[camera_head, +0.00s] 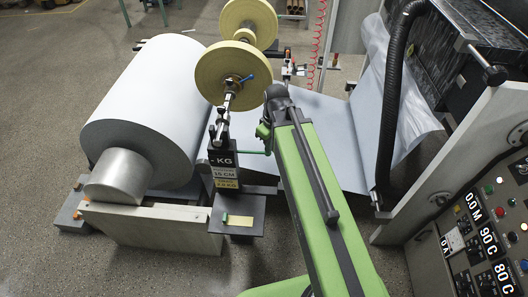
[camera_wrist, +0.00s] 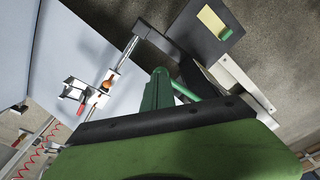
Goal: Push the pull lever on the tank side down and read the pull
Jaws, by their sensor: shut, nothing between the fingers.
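My gripper (camera_head: 264,131) is at the end of my green arm, just right of the dark readout box (camera_head: 222,160). It is shut with nothing held; its green fingers also show in the wrist view (camera_wrist: 160,90). The box shows "- KG" with no number, above labels reading "15 CM" and "1.0 KG". A chrome clamp with a red handle (camera_head: 287,72) stands behind the gripper; it also shows in the wrist view (camera_wrist: 84,97). I cannot tell which part is the pull lever; my arm hides some of this area.
A large paper roll (camera_head: 150,100) fills the left. Yellow rolls (camera_head: 236,72) stand above the readout. A dark plate (camera_head: 250,205) with a small yellow-green piece is below it. A control panel (camera_head: 470,240) and black hose (camera_head: 393,100) are at right.

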